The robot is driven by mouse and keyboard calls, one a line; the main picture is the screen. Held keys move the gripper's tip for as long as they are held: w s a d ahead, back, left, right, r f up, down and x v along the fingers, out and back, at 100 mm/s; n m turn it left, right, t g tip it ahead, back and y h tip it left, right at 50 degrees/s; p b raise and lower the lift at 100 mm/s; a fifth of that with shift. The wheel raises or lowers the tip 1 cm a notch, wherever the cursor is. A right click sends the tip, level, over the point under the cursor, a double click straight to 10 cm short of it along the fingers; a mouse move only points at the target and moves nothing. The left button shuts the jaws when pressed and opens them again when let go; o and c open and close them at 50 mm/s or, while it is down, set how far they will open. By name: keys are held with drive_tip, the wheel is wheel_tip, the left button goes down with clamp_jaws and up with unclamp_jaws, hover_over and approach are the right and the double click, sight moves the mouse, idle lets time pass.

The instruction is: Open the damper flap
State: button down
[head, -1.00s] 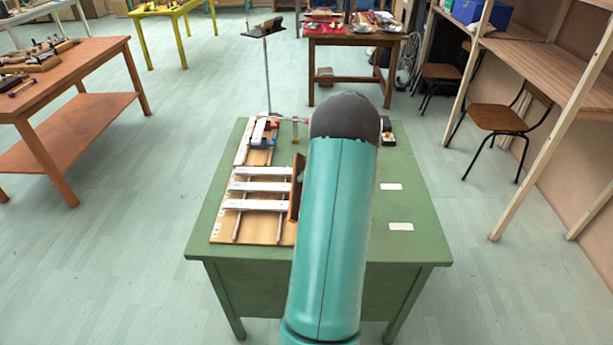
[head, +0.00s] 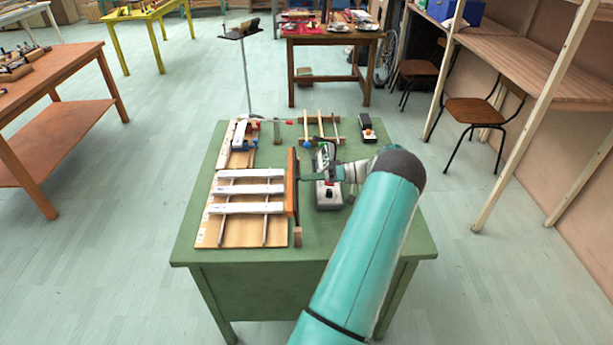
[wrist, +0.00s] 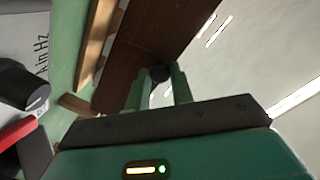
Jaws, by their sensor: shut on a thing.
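The damper flap is a brown wooden panel (head: 292,186) standing on edge beside the slatted board on the green table. In the wrist view its dark brown face (wrist: 150,38) fills the upper middle, with a small dark round knob (wrist: 159,73) on it. My gripper (wrist: 163,88) has its two green fingers on either side of this knob and is shut on it. In the head view my gripper (head: 322,162) is at the right side of the flap, and its fingertips are hard to make out.
A slatted board (head: 245,190) with white bars lies left of the flap. A grey box (head: 328,196) with knobs stands close on the right; a wooden frame (head: 320,124) and a black device (head: 367,128) stand behind. The table's front right is partly hidden by my arm.

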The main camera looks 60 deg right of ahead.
drive_tip(key=shift+s+d+f+t, duration=0.1)
drive_tip(key=shift+s+f+t, duration=0.05)
drive_tip(key=shift+t, duration=0.25)
drive_tip(key=shift+y, duration=0.3)
drive_tip(key=c, duration=1.2)
unclamp_jaws()
drive_tip(key=shift+s, duration=0.15)
drive_tip(key=v, duration=1.3)
drive_tip(key=shift+s, duration=0.3)
drive_tip(key=shift+d+f, duration=0.1)
